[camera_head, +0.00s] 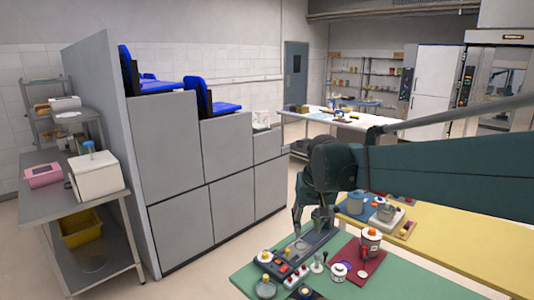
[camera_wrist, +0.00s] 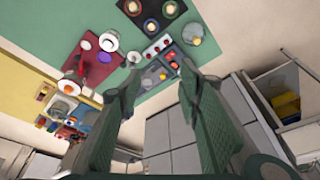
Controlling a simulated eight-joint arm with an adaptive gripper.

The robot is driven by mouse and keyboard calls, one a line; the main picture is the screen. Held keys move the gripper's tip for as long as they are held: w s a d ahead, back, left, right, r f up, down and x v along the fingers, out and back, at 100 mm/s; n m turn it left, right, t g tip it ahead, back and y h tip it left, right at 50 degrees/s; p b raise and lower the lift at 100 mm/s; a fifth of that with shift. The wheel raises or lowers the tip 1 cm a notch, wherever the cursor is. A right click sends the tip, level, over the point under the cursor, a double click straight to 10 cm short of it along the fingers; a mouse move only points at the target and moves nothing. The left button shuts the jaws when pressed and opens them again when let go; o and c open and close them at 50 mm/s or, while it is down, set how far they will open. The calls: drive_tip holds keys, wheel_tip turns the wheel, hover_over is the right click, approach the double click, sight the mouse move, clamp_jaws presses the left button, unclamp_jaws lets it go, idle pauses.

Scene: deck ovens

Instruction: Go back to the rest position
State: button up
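My gripper (camera_head: 312,218) hangs fingers down at the far left edge of the green table (camera_head: 232,284), over or beside a grey panel with red buttons (camera_head: 300,250). In the wrist view its two dark green fingers (camera_wrist: 160,75) stand wide apart, with nothing held between them. The panel (camera_wrist: 158,62) shows beyond the fingertips. I cannot tell whether the fingers touch it. My arm reaches in from the right of the head view.
A red mat (camera_head: 376,268) with a white and red pot (camera_head: 370,243) lies near the gripper. A yellow table (camera_head: 450,238) with several items adjoins. Grey stepped blocks with blue seats (camera_head: 215,108) stand behind left. Floor between is clear.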

drive_tip(key=s+d+f+t, duration=0.1)
drive_tip(key=s+d, duration=0.2)
drive_tip(key=s, duration=0.6)
drive_tip(key=s+d+f+t, duration=0.1)
drive_tip(key=s+d+f, duration=0.1)
drive_tip(key=s, duration=0.8)
drive_tip(key=s+d+f+t, duration=0.1)
drive_tip(key=s+d, duration=0.3)
drive_tip(key=s, duration=0.6)
drive_tip(key=shift+s+f+m+t, duration=0.3)
drive_tip(key=shift+f+t, duration=0.1)
drive_tip(key=shift+f, duration=0.1)
idle(0.5)
